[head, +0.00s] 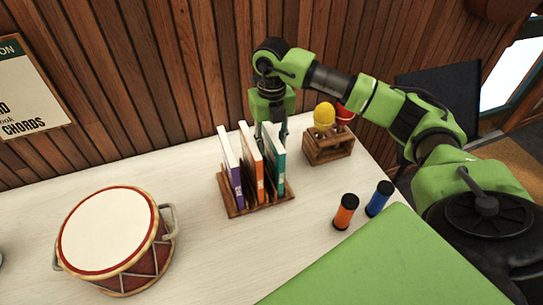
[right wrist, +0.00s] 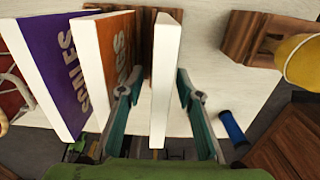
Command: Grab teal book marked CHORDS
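The teal book (head: 279,165) stands upright at the right end of a small wooden rack (head: 234,210). I cannot read its marking. My right gripper (head: 271,133) is behind and above the books, at the teal book's far upper part. In the right wrist view the gripper (right wrist: 157,88) is open, with one finger on each side of the teal book (right wrist: 166,60), whose pale edge faces the camera. Gaps show on both sides of it. An orange book (head: 252,165) and a purple book (head: 230,167) stand to its left. My left gripper is out of view.
A wooden holder (head: 328,149) with yellow and red shakers stands close right of the rack. A drum (head: 118,240) is at left. A plank wall (head: 150,80) is behind.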

